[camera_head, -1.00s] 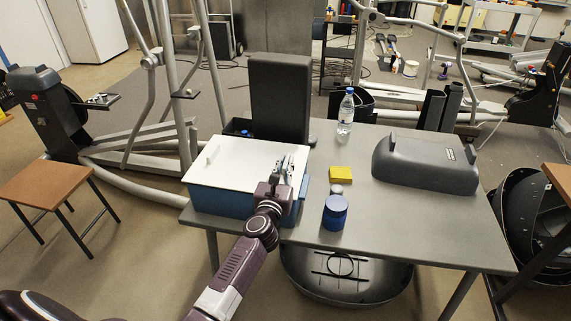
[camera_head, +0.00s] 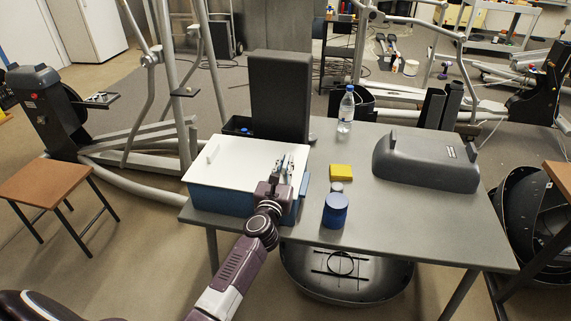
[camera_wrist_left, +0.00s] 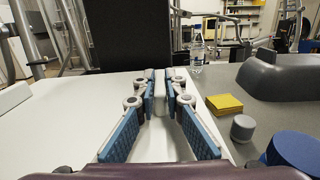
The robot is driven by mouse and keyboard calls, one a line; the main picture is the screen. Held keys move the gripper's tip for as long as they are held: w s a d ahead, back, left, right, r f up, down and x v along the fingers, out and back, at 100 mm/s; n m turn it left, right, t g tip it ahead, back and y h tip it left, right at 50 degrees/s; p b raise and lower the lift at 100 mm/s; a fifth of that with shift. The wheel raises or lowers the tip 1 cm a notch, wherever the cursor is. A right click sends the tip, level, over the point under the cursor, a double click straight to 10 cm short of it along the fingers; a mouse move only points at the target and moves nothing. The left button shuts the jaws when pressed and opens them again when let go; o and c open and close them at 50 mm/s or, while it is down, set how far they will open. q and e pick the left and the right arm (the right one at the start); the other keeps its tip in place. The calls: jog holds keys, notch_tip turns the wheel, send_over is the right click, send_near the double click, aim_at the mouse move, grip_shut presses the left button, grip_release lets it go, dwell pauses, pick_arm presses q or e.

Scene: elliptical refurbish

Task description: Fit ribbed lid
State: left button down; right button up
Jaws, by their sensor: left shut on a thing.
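The white lid (camera_head: 235,160) lies over the top of the blue box (camera_head: 221,201) at the left end of the grey table. It looks roughly level. I cannot tell whether it is fully seated all round. It has an upright tab near its left side (camera_head: 212,155), which also shows in the wrist view (camera_wrist_left: 14,97). My left gripper (camera_head: 284,167) is above the lid's right part, its fingers (camera_wrist_left: 160,95) shut on the other upright light tab. The fingers partly hide this tab. No ribs can be made out. My right gripper is not in view.
A tall dark panel (camera_head: 280,95) stands just behind the box. Right of the box are a yellow block (camera_head: 340,172), a small grey cylinder (camera_head: 337,187), a blue round container (camera_head: 335,211), a water bottle (camera_head: 346,110) and a dark grey cover (camera_head: 427,163). The table's front right is clear.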

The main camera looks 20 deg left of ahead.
pick_arm(q)
jog(key=shift+f, duration=0.15)
jog(key=c, duration=1.9)
grip_release()
jog(key=shift+c, duration=0.2)
jog(key=v, duration=1.2)
